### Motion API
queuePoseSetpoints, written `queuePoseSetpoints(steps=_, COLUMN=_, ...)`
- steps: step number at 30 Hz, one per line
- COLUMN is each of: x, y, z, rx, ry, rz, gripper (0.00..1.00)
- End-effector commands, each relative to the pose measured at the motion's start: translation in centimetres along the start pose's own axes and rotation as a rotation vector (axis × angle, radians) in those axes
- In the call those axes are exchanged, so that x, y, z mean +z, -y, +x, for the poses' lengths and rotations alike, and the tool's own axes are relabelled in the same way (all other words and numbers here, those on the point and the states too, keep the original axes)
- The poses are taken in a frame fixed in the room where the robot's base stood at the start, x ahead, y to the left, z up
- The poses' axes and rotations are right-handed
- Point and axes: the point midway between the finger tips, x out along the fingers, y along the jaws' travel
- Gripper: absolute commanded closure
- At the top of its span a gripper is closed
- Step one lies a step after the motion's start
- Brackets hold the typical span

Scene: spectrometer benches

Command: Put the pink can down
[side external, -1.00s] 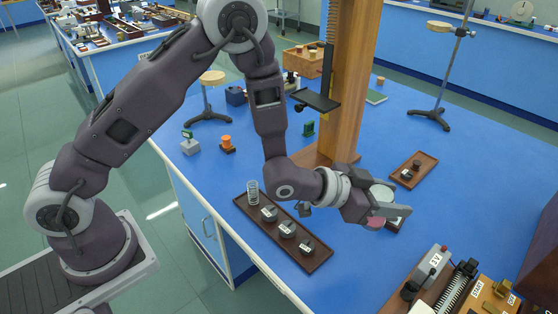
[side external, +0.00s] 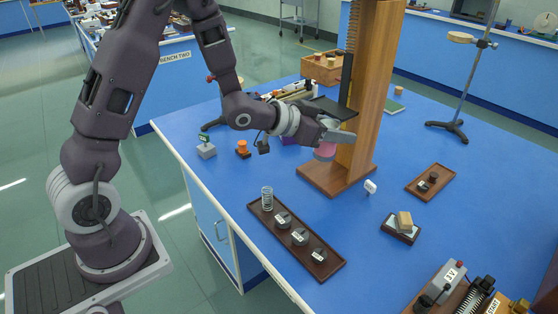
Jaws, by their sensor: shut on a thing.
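My gripper (side external: 338,132) is shut on the pink can (side external: 325,153), seen from the side in the side external view. The can hangs below the fingers, with its top partly hidden by them. It appears raised in front of the tall wooden post (side external: 368,100), above the post's wooden base (side external: 325,180). I cannot tell its exact height or whether it touches the post. The blue bench top (side external: 345,220) lies below.
A dark tray (side external: 325,268) holds a spring and several dark weights. A small tray (side external: 430,182) and a tan block (side external: 404,222) on a dark base stand right. A black shelf (side external: 333,106) juts from the post.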

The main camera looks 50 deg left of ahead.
Motion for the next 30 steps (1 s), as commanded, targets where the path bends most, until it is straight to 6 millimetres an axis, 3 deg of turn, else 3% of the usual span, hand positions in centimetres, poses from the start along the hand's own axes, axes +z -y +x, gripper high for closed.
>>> queuePoseSetpoints(steps=8, x=5.1, y=5.1, z=1.1, rx=0.163, ry=-0.007, rz=0.053, gripper=0.99)
queuePoseSetpoints(steps=13, x=8.0, y=12.3, z=2.1, rx=0.131, ry=-0.010, rz=0.045, gripper=0.99)
queuePoseSetpoints(steps=18, x=8.9, y=20.6, z=3.4, rx=-0.062, ry=-0.004, rz=-0.032, gripper=0.99)
queuePoseSetpoints(steps=21, x=9.1, y=24.2, z=3.6, rx=-0.160, ry=-0.005, rz=-0.073, gripper=0.99)
queuePoseSetpoints(steps=25, x=9.5, y=26.6, z=3.8, rx=-0.225, ry=-0.005, rz=-0.104, gripper=0.99)
queuePoseSetpoints(steps=30, x=13.2, y=26.9, z=5.4, rx=-0.235, ry=-0.005, rz=-0.111, gripper=0.99)
